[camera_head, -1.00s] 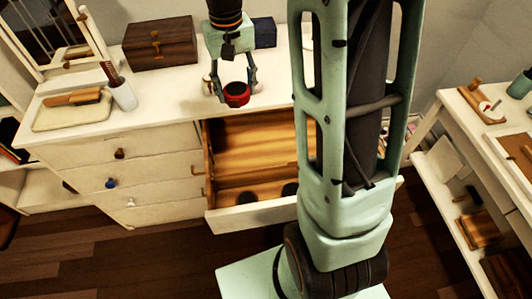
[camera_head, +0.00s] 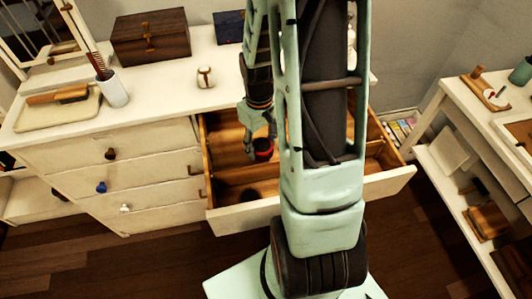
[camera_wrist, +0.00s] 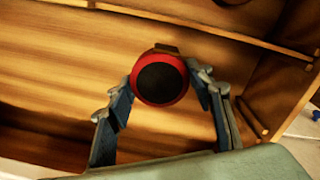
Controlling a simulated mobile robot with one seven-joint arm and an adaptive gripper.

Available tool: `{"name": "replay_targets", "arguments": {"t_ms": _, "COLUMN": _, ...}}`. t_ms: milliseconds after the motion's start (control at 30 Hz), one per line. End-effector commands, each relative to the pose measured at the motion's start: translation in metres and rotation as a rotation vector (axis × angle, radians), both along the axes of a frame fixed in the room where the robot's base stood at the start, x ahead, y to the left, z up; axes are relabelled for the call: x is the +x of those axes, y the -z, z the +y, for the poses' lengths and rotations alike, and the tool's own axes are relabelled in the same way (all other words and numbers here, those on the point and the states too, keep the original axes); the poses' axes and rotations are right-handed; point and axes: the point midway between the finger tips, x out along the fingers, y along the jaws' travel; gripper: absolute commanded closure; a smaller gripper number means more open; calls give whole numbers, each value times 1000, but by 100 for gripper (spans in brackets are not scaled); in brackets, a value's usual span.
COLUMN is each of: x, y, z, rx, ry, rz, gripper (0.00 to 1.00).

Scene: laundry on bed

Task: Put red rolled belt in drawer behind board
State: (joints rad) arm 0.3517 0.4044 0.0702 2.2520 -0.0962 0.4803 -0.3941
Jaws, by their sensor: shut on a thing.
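The red rolled belt (camera_head: 263,155) has a dark round centre. It also shows in the wrist view (camera_wrist: 183,92), with a brown end at its top. My gripper (camera_head: 262,143) is shut on it, with one finger on each side in the wrist view (camera_wrist: 160,84). The belt is held over the open wooden drawer (camera_head: 242,219), seemingly within its opening. A low wooden board (camera_wrist: 205,28) crosses the drawer and shows beyond the belt in the wrist view. Whether the belt touches the drawer floor cannot be told. My arm hides the drawer's middle.
The white dresser (camera_head: 150,83) holds a brown box (camera_head: 150,37), a blue box (camera_head: 229,27), a brush on a tray (camera_head: 58,113), a cup (camera_head: 114,93) and a small white item (camera_head: 205,77).

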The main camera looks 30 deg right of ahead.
Motion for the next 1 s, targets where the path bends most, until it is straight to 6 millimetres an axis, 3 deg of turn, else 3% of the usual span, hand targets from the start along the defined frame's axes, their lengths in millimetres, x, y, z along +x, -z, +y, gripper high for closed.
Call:
{"name": "replay_targets", "arguments": {"t_ms": 400, "x": 0, "y": 43, "z": 1, "rx": 1, "ry": 0, "rz": 1, "gripper": 80}}
{"name": "replay_targets", "arguments": {"t_ms": 767, "x": 1, "y": 47, "z": 0, "rx": -1, "ry": 1, "rz": -2, "gripper": 80}}
{"name": "replay_targets", "arguments": {"t_ms": 800, "x": 1, "y": 47, "z": 0, "rx": -1, "ry": 1, "rz": -1, "gripper": 51}}
{"name": "replay_targets", "arguments": {"t_ms": 933, "x": 1, "y": 46, "z": 0, "rx": -1, "ry": 1, "rz": -1, "gripper": 37}}
{"name": "replay_targets", "arguments": {"t_ms": 1000, "x": 1, "y": 46, "z": 0, "rx": -1, "ry": 1, "rz": -1, "gripper": 35}}
